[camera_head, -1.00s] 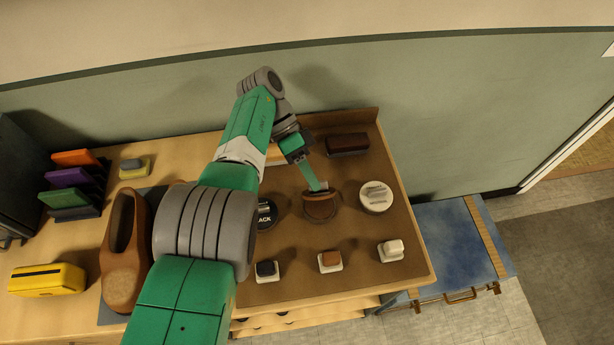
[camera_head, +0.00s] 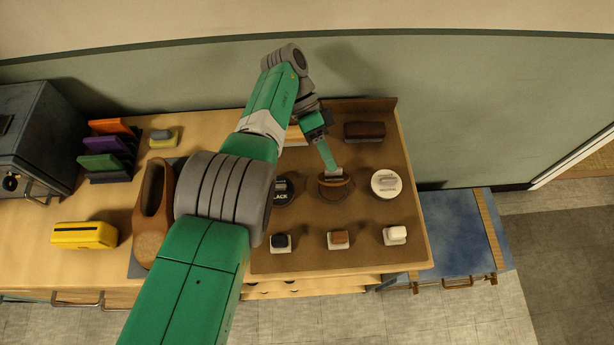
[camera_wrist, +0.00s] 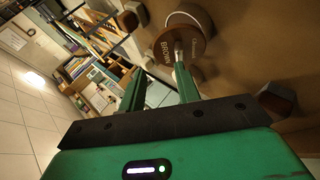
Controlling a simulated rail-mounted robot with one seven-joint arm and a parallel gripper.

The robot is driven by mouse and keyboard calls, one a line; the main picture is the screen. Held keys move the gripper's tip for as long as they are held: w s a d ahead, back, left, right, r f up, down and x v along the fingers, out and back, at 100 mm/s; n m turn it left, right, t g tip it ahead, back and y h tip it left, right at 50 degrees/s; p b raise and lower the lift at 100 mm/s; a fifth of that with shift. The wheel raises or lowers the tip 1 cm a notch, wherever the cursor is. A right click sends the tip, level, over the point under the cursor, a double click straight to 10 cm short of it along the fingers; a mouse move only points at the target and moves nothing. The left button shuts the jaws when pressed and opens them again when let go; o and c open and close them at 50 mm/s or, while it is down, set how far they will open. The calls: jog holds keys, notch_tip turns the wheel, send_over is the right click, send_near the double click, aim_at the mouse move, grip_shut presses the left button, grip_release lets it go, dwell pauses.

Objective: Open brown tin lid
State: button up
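The brown tin (camera_head: 335,194) stands in the middle row on the brown mat. Its brown lid (camera_head: 336,183) appears tilted up from the tin. In the wrist view the lid (camera_wrist: 167,49) shows as a disc marked BROWN, with a pale rim arc behind it. My gripper (camera_head: 333,169) is at the lid's far side. In the wrist view my gripper's (camera_wrist: 158,66) green fingers stand apart. The right one reaches a grey piece on the lid; the left one is clear of it. I cannot tell whether the finger touches or presses the lid.
A black tin (camera_head: 282,192) stands left and a white tin (camera_head: 386,184) right. A brush (camera_head: 364,131) lies behind; small blocks (camera_head: 338,240) stand in front. A shoe (camera_head: 151,225) and a yellow box (camera_head: 84,235) are further left. A blue-topped bench (camera_head: 450,230) stands right.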

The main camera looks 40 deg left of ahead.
jog(key=p, duration=0.2)
jog(key=s+r+p, duration=0.1)
jog(key=shift+s+d+r+p, duration=0.2)
jog(key=shift+s+d+p, duration=0.05)
jog(key=shift+d+p, duration=0.15)
jog(key=s+d+p, duration=0.5)
jog(key=s+p, duration=0.3)
jog(key=s, duration=0.4)
jog(key=shift+s+d, duration=0.2)
jog(key=shift+d, duration=0.2)
jog(key=shift+c, duration=0.4)
